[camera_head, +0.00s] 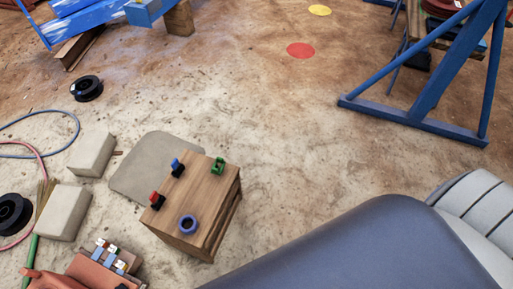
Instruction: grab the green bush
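A small green bush-like part (217,166) sits on the top of a wooden box (207,180), near its far right corner. A blue ring (188,224) lies on the same top at the near edge. A blue and black part (178,168) stands at the far left, and a red and black part (156,200) at the left corner. Neither of my grippers shows in this view, so their state cannot be seen. Nothing covers the green part.
Grey blocks (92,154) and black spools (87,88) lie left of the box. A reddish case (85,270) stands close at its lower left. A blue steel frame (420,118) stands upper right. Sandy ground between is clear, with a red disc (301,50).

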